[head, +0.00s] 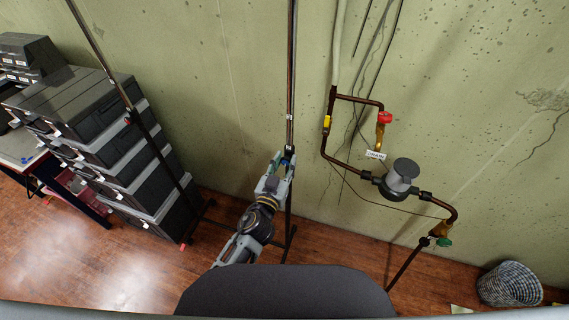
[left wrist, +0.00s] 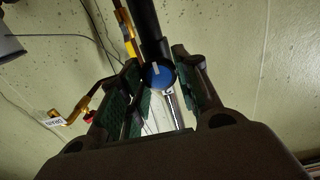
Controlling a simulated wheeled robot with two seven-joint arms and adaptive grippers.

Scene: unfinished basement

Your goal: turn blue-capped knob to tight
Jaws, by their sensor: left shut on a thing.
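The blue-capped knob (left wrist: 158,76) shows in the left wrist view as a round blue face with a pale mark across it and a dark rim. It sits on a dark upright pole (head: 291,80) that stands against the wall. My left gripper (head: 283,163) reaches up to the pole in the head view. In the left wrist view its green-padded fingers (left wrist: 160,88) stand on either side of the knob, shut on it. The finger contact is partly dark. My right gripper is in neither view.
To the right, copper pipework carries a red-handled valve (head: 384,118), a grey meter (head: 402,175) and a green-handled valve (head: 443,242). A hanging tag (head: 376,155) is near it. Black storage bins (head: 120,150) stack at left. A woven basket (head: 510,285) stands at lower right.

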